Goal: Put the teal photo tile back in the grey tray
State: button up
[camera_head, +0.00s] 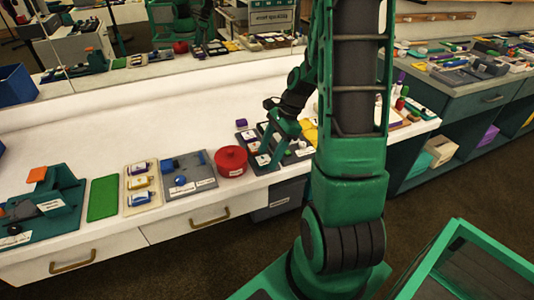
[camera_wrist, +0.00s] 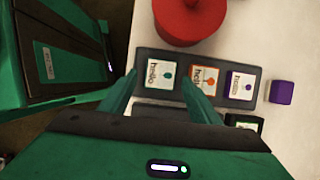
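In the wrist view, a white tile with a teal picture (camera_wrist: 162,75) lies in the left end of a dark grey tray (camera_wrist: 150,54). An orange-framed tile (camera_wrist: 204,79) and a purple-picture tile (camera_wrist: 241,85) sit to its right in the same row. My gripper (camera_wrist: 160,80) is open, its green fingers on either side of the teal tile. I cannot tell whether they touch it. In the head view, my gripper (camera_head: 268,160) reaches down over the tray area beside the red round pot (camera_head: 231,161), and my arm hides part of the counter there.
The red pot (camera_wrist: 189,18) stands close behind the tray in the wrist view, and a purple block (camera_wrist: 282,92) lies to its right. A green mat (camera_head: 103,198) lies farther left.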

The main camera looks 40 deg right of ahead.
jog(key=shift+d+r, duration=0.1)
jog(key=v, duration=1)
jog(key=shift+d+r, duration=0.15)
jog(key=shift+r, duration=0.1)
dwell(0.3)
jog(key=s+a+r+n+h, duration=0.2)
jog(key=s+a+n, duration=0.1)
jog(key=s+n, duration=0.4)
jog(key=s+a+r+n+g+h, duration=0.1)
jog(key=s+a+r+n+h, duration=0.1)
jog(key=s+n, duration=0.5)
jog(key=s+a+r, duration=0.1)
jog(key=s, duration=0.4)
jog(key=shift+a+n, duration=0.2)
jog(key=shift+n, duration=0.2)
